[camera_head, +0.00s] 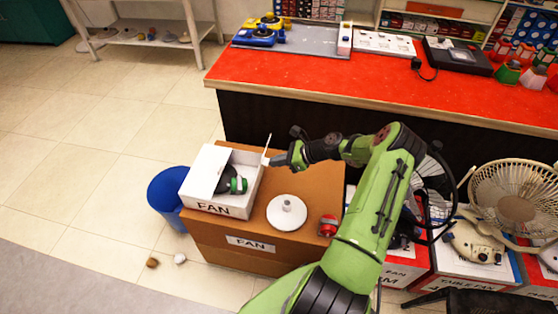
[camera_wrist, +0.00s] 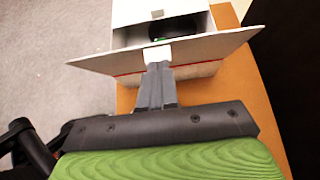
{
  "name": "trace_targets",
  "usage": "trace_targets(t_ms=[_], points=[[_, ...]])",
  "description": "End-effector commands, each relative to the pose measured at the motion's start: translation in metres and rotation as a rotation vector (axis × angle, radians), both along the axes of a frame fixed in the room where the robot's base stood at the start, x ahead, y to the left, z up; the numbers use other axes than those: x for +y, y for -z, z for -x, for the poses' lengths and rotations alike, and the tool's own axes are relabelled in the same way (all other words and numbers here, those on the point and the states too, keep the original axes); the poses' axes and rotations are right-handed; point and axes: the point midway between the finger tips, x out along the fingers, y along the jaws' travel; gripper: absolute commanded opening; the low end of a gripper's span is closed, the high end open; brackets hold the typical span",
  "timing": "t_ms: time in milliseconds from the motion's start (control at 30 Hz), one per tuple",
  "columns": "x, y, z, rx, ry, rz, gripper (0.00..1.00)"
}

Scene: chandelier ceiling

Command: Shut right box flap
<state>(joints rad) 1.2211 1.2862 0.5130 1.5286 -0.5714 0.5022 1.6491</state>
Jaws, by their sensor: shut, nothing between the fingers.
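A white open box (camera_head: 239,207) labelled FAN sits on a large brown carton. It also shows in the wrist view (camera_wrist: 185,10). A dark and green item (camera_head: 238,184) lies inside, partly seen. The right flap (camera_head: 268,146) stands up from the box's right side, seen nearly edge-on. In the wrist view the flap (camera_wrist: 215,46) is a wide pale panel crossing the picture, with a dark gap into the box beyond it. My gripper (camera_head: 271,161) is shut and empty at the flap's outer side. Its fingertips (camera_wrist: 157,55) overlap the flap; contact is not certain.
The brown carton (camera_head: 230,229) also carries a white round base (camera_head: 287,212) and a red item (camera_head: 327,226). A blue bin (camera_head: 167,193) stands left of it. A red-topped counter (camera_head: 380,82) runs behind. A fan (camera_head: 515,190) and boxes stand right.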

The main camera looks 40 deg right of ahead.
Motion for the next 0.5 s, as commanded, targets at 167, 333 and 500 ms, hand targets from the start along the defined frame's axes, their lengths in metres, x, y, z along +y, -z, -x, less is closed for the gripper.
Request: trace_targets(t_ms=[167,333,500], points=[[0.0021,-0.0038,-0.0022,0.017,-0.001,0.017,0.0],[0.0047,-0.0064,-0.0048,0.037,-0.002,0.034,0.0],[0.0091,-0.0114,-0.0095,0.073,-0.003,0.066,0.0]])
